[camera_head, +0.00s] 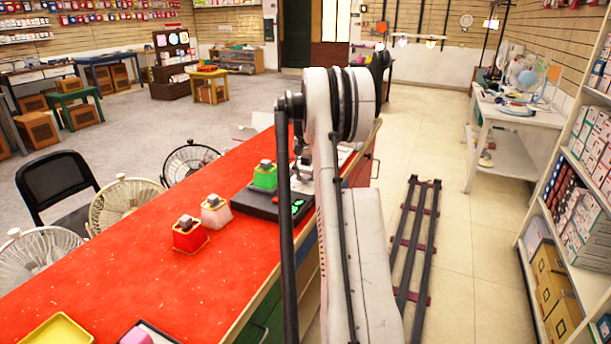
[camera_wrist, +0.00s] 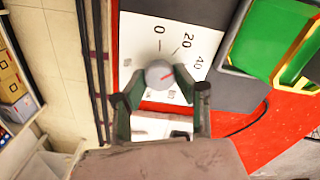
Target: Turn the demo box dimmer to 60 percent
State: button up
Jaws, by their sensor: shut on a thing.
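My gripper (camera_wrist: 153,86) is shut on the knob, one dark green finger on each side. The lower numbers are partly hidden by the fingers. The dark demo box (camera_wrist: 235,88) carries the plate and shows in the head view (camera_head: 252,204), where my arm hides the knob and fingers.
A green block in a yellow-edged holder (camera_head: 265,176) stands on the box. Pink (camera_head: 214,212) and red (camera_head: 189,235) holders stand left on the red counter (camera_head: 130,265). A yellow tray (camera_head: 55,331) lies near the front.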

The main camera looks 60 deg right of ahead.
aim_at(306, 176)
jog(key=m, duration=0.6)
jog(key=shift+m, duration=0.3)
jog(key=m, duration=0.5)
jog(key=shift+m, duration=0.3)
jog(key=o, duration=1.1)
jog(key=shift+s, duration=0.1)
notch_tip(306, 176, up, 12)
jog(key=shift+r, duration=0.1)
dwell(0.3)
